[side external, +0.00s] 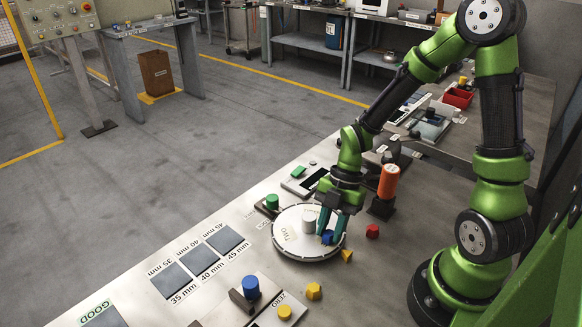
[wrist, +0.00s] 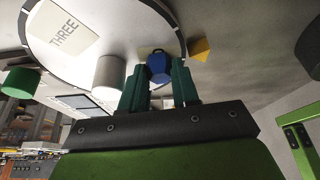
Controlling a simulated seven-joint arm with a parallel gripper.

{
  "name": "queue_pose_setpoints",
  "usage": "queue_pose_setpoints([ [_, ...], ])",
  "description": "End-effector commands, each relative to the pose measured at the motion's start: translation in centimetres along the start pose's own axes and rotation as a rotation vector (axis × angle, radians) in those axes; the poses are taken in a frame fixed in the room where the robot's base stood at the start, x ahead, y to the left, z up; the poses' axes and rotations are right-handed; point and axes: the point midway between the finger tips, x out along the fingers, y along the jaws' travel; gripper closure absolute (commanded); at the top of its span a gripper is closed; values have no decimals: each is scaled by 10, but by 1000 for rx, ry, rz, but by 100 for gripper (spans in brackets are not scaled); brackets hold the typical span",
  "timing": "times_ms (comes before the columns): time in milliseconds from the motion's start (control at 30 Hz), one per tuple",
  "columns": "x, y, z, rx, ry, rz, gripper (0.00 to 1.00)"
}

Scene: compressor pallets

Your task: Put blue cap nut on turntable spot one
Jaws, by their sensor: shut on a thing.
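The blue cap nut (side external: 327,238) is between the fingers of my gripper (side external: 333,226), over the right part of the white round turntable (side external: 291,249). In the wrist view the blue cap nut (wrist: 159,69) sits at the tips of the teal fingers of my gripper (wrist: 159,86), near the turntable's rim. I cannot tell whether the nut touches the surface. A white cylinder (side external: 308,226) stands on the turntable left of the nut. The word TWO shows on the disc in the side view and THREE in the wrist view (wrist: 75,35). No label for spot one is readable.
A yellow piece (side external: 347,256) and a red nut (side external: 372,231) lie right of the turntable. An orange cylinder (side external: 388,181) stands behind them. A green cylinder (side external: 272,202) is at the left rim.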

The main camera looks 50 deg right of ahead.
Motion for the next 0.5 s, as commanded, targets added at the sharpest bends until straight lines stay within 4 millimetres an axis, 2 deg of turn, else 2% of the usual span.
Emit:
queue_pose_setpoints([
  [267, 2, 0, 1, 1, 1, -1, 98],
  [300, 2, 0, 1, 1, 1, -1, 66],
  [367, 2, 0, 1, 1, 0, 0, 59],
  [500, 2, 0, 1, 1, 0, 0, 59],
])
